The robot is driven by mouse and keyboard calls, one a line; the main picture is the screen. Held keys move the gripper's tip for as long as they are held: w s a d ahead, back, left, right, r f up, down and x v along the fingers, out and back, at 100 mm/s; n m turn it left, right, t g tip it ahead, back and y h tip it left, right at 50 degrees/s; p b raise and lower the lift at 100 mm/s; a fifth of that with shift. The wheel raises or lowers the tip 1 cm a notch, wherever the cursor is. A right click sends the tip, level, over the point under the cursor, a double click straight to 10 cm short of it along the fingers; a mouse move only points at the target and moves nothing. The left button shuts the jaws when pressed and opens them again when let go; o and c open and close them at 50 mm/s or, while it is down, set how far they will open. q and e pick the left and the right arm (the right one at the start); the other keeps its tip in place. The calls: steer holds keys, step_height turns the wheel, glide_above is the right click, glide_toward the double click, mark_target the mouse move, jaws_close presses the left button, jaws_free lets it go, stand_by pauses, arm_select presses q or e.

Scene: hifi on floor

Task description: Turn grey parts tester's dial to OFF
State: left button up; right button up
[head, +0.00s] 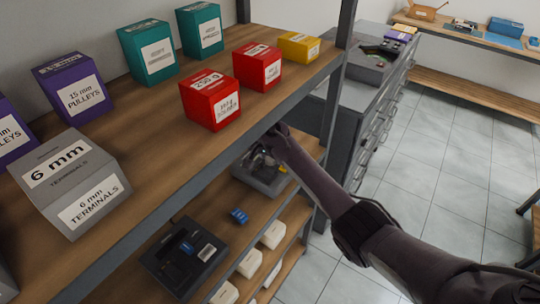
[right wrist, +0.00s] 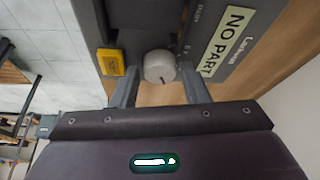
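The grey parts tester (head: 262,180) sits on the shelf below the top one, partly hidden by my right arm and the upper shelf edge. In the right wrist view its dark grey body (right wrist: 140,12) shows close up with a round light grey dial (right wrist: 159,66). A dark mark on the dial points toward the bottom of the picture. My right gripper (right wrist: 160,92) is open, with one finger on each side of the dial and gaps to both. It also shows, small and dark, above the tester in the head view (head: 264,153). My left gripper is not in view.
Beside the dial are a yellow block-like part (right wrist: 110,62) and a "NO PART" label (right wrist: 226,40). The top shelf (head: 150,120) holds several labelled boxes, and its front edge is close to my arm. A black tray (head: 183,258) and blue piece (head: 239,215) lie left of the tester.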

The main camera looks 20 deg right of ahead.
steer(key=c, duration=0.7)
